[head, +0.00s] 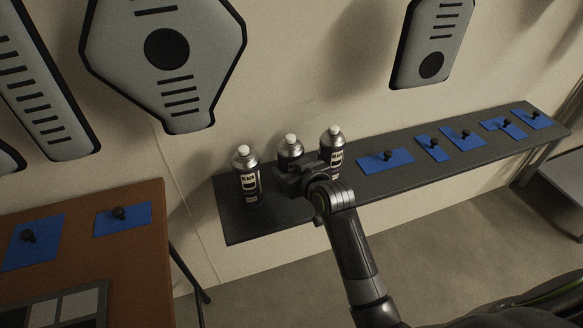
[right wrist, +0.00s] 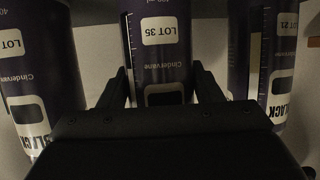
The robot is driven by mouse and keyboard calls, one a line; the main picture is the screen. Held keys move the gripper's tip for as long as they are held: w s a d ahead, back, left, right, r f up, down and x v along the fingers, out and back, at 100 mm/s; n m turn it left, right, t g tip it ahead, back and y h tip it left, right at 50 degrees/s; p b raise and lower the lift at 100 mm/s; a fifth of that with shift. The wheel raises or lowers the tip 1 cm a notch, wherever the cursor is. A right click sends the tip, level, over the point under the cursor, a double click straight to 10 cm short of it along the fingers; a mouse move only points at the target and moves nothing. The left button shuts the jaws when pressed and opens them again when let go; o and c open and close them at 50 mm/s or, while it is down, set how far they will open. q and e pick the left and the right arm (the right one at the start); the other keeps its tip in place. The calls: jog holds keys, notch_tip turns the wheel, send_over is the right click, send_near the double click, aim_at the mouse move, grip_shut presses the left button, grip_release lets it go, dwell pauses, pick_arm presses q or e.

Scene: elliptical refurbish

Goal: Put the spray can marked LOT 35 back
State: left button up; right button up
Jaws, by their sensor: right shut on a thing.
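Three dark spray cans with white caps stand upright in a row on the dark shelf (head: 240,222). The middle can, marked LOT 35 (right wrist: 158,40), is between the fingers of my right gripper (right wrist: 160,88), which is shut on it. In the head view, the top of the LOT 35 can (head: 290,150) shows behind my right gripper (head: 291,178), which hides its lower part. The left can (head: 248,182) and the right can (head: 333,150) stand on either side, apart from it. In the right wrist view, the right can (right wrist: 276,50) reads LOT 21. My left gripper is out of view.
Blue mats (head: 386,160) with black knobs lie along the right part of the shelf. A brown table (head: 140,250) with more blue mats stands at the left. Grey panels (head: 165,85) hang on the wall above.

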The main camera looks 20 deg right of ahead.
jog(key=shift+f, duration=0.1)
jog(key=o, duration=1.1)
jog(key=shift+o, duration=1.4)
jog(key=shift+s+r, duration=0.2)
jog(key=v, duration=1.1)
jog(key=shift+s+r+p, duration=0.2)
jog(key=shift+s+p, duration=0.05)
jog(key=shift+p, duration=0.1)
jog(key=shift+d, duration=0.1)
